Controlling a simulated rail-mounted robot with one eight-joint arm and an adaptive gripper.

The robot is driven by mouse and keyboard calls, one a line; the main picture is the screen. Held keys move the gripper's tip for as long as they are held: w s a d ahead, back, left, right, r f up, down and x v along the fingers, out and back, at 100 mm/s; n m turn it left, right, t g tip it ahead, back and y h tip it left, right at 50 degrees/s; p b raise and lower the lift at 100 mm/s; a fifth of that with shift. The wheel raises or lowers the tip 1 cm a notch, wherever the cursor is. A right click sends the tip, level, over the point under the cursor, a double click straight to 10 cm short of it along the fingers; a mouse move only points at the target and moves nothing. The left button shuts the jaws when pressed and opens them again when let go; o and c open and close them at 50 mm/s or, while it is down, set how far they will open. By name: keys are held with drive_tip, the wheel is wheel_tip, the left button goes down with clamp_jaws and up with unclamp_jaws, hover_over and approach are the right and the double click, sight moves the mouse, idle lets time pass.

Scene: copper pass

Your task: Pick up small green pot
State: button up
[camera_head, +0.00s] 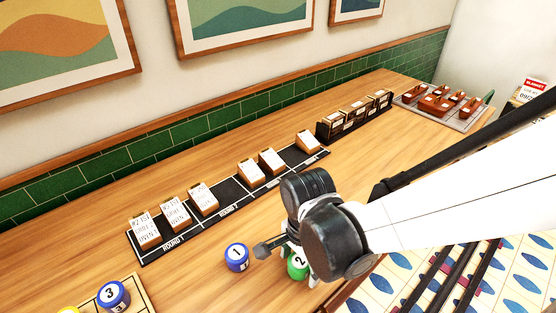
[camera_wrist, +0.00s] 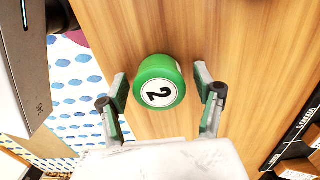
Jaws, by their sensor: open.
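The small green pot (camera_head: 297,264) carries a white label with a black 2 and stands on the wooden counter near its front edge. In the head view it is partly hidden behind my wrist. In the wrist view the green pot (camera_wrist: 160,82) shows whole, between and slightly beyond my open fingers. My gripper (camera_wrist: 161,88) is open and empty, with a finger on each side of the pot and a visible gap to both. In the head view my gripper (camera_head: 283,252) is over the pot, mostly covered by my wrist.
A blue pot marked 1 (camera_head: 237,257) stands close to the left of my gripper. Another blue pot marked 3 (camera_head: 113,295) is on a wooden tray at lower left. A black strip with card blocks (camera_head: 232,193) runs behind. A black rack (camera_head: 352,118) and grey tray (camera_head: 467,122) stand farther right.

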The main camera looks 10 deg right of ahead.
drive_tip(key=shift+c, duration=0.4)
drive_tip(key=c, duration=1.3)
drive_tip(key=shift+o, duration=0.2)
drive_tip(key=shift+r, duration=0.15)
